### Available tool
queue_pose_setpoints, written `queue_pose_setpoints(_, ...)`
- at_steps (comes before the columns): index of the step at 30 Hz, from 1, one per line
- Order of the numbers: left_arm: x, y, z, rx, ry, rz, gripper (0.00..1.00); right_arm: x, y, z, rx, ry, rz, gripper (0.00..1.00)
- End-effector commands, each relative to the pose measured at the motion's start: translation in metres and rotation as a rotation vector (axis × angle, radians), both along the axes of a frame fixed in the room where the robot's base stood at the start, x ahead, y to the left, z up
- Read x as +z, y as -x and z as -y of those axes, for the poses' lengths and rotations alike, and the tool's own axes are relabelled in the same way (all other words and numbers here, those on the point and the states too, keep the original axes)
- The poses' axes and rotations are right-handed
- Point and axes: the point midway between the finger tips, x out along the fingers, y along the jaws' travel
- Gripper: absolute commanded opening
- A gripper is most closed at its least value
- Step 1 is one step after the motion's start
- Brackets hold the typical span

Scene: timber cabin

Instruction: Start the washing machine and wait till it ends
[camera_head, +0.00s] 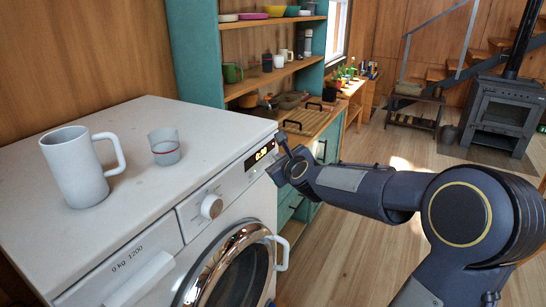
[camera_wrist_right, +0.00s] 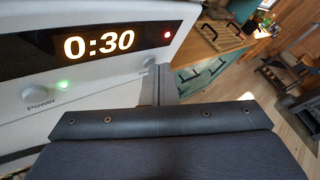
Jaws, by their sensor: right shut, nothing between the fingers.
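The white washing machine (camera_head: 236,185) stands at the left, its round door (camera_head: 235,275) shut. A red light (camera_wrist_right: 167,35) glows beside the digits and a green light (camera_wrist_right: 63,85) glows by the button marked Power (camera_wrist_right: 37,98). My right gripper (camera_head: 279,145) is shut and empty at the panel's right end. In the right wrist view its fingertips (camera_wrist_right: 158,82) are close by a second button (camera_wrist_right: 149,65); I cannot tell whether they touch it. My left gripper is not in view.
A white mug (camera_head: 76,170) and a small grey cup (camera_head: 165,148) stand on the machine's top. Beyond are a teal shelf unit (camera_head: 199,60) and a wooden counter (camera_head: 312,122). A black stove (camera_head: 502,105) stands far right. The floor (camera_head: 360,245) between is clear.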

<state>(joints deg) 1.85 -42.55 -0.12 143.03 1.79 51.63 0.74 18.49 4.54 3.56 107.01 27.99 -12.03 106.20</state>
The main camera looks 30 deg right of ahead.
Motion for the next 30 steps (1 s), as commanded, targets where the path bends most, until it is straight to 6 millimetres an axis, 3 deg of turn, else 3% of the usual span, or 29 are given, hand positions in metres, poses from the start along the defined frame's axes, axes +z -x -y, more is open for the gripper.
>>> queue_pose_setpoints(30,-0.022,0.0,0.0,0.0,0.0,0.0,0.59,-0.002,0.02,0.011,-0.001,0.001,0.002,0.0)
